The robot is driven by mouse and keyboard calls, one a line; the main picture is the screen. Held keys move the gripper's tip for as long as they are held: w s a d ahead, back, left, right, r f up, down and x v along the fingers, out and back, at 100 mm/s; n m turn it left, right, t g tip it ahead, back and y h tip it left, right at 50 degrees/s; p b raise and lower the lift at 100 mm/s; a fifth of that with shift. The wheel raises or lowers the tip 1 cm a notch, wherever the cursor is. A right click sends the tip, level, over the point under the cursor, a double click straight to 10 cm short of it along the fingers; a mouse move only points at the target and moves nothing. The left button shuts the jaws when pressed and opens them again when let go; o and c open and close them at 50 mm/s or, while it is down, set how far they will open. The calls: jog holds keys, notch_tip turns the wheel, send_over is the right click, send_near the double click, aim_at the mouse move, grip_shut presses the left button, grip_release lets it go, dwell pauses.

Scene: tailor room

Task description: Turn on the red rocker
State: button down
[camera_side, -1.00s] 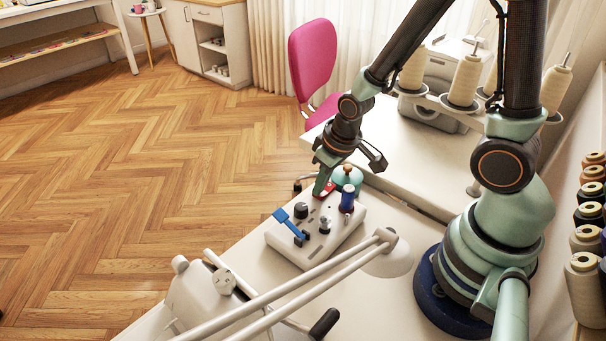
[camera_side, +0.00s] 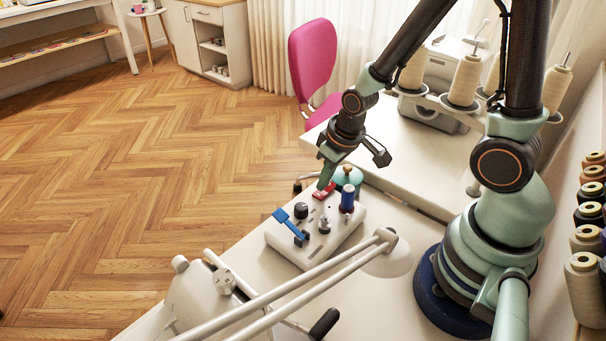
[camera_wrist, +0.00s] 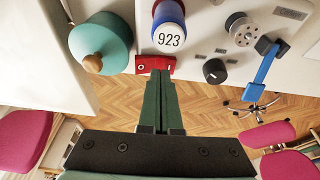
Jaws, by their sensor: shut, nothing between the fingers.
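The red rocker (camera_side: 323,191) sits at the far end of the pale control panel (camera_side: 342,236). In the wrist view the red rocker (camera_wrist: 155,65) shows a white "O" mark at its left and a thin mark at its right. My gripper (camera_side: 325,186) is shut and empty, pointing down, its tips right at the rocker. In the wrist view the shut fingers (camera_wrist: 157,76) reach the rocker's near edge and cover part of its middle. I cannot tell whether they touch it.
A blue spool marked 923 (camera_wrist: 169,28) stands close beside the rocker. A teal domed object with a wooden knob (camera_wrist: 101,43) is on its other side. The panel also has a blue lever (camera_wrist: 266,62) and a black knob (camera_wrist: 214,71). White lamp arms (camera_side: 290,290) cross in front.

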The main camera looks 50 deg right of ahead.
jog(key=shift+a+r, duration=0.1)
jog(key=shift+r, duration=0.45)
jog(key=a+v, duration=0.2)
jog(key=v, duration=1)
jog(key=shift+w+a+r, duration=0.3)
jog(key=shift+a+r, duration=0.05)
jog(key=shift+a, duration=0.05)
notch_tip(320, 180, up, 6)
jog(key=s+d+t, duration=0.1)
jog(key=d+t, duration=0.1)
jog(key=shift+d, duration=0.3)
